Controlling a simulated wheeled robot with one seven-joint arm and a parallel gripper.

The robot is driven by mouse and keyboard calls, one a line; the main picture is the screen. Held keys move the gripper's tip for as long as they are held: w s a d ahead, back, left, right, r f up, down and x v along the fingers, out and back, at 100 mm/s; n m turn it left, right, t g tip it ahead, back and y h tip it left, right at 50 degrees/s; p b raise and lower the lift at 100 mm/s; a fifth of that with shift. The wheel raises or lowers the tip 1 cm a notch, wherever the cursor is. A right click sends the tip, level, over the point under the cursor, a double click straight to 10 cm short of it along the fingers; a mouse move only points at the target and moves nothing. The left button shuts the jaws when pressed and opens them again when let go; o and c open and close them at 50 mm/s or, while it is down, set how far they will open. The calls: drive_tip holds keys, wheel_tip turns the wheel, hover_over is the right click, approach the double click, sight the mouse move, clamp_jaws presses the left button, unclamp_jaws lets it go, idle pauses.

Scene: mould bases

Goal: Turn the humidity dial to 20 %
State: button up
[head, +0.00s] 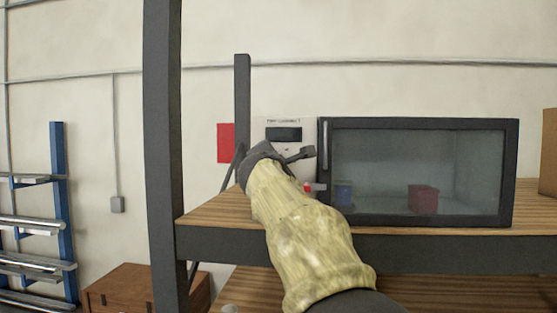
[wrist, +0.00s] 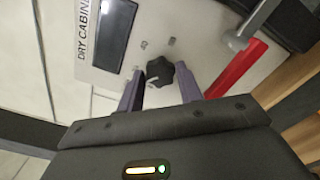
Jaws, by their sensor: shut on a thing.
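The humidity dial (wrist: 160,72) is a dark, lobed knob on the pale front panel of the dry cabinet, seen in the wrist view. A small light mark shows near its lower left edge. My gripper (wrist: 161,90) has one finger on each side of the knob and is shut on it. In the head view the cabinet's panel (head: 305,132) carries a dark display (head: 284,134). My arm and gripper (head: 268,152) hide the dial there.
The cabinet stands on a wooden shelf (head: 215,210). A dark rack post (head: 163,150) rises left of my arm. A red bar (wrist: 235,68) lies right of the dial.

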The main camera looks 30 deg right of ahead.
drive_tip(key=shift+n+p, duration=1.45)
drive_tip(key=shift+n, duration=2.55)
drive_tip(key=shift+f, duration=0.1)
drive_tip(key=o, duration=1)
drive_tip(key=shift+a, duration=0.1)
drive_tip(key=b+v, duration=0.6)
drive_tip(key=v, duration=1.1)
drive_tip(key=shift+s+a, duration=0.1)
